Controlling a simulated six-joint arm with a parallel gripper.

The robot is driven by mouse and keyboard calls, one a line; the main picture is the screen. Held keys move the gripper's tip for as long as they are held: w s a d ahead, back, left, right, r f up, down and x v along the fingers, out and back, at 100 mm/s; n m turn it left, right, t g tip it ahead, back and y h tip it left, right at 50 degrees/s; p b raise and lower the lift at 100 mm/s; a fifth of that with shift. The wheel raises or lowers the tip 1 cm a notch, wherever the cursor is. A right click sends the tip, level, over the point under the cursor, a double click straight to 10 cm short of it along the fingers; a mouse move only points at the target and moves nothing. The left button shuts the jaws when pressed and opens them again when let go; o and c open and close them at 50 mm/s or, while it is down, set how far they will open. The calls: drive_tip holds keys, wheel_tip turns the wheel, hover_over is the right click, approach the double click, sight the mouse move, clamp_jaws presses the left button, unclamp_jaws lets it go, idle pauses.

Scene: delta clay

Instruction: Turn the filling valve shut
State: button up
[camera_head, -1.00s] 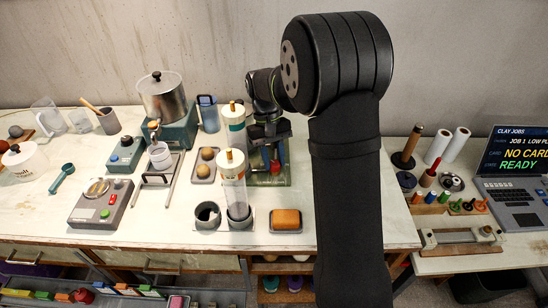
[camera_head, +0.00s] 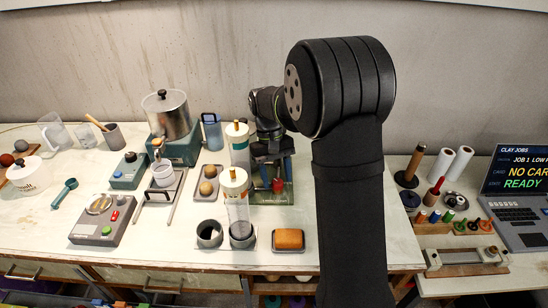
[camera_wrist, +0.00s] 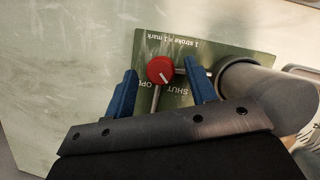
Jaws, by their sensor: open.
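The filling valve has a round red knob (camera_wrist: 160,70) with a white pointer line, seen in the wrist view over a green plate (camera_wrist: 222,52). The pointer slants down and right in that view. The words SHUT and OPEN on the plate are upside down and partly covered. My gripper (camera_wrist: 160,76) is open, with one blue finger on each side of the knob. Visible gaps separate the fingers from the knob; I cannot tell their height relative to it. The red knob also shows small in the head view (camera_head: 277,184), below my wrist.
A thick grey pipe (camera_wrist: 246,80) stands close beside the right finger. A clear cylinder (camera_head: 237,210) and a white-topped one (camera_head: 237,145) stand left of the valve. A steel pot (camera_head: 167,115) is further left.

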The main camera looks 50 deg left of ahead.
drive_tip(key=v, duration=1.7)
drive_tip(key=shift+s, duration=0.1)
drive_tip(key=x, duration=1.7)
drive_tip(key=shift+d+f, duration=0.1)
drive_tip(key=shift+f, duration=0.1)
drive_tip(key=shift+r, duration=0.1)
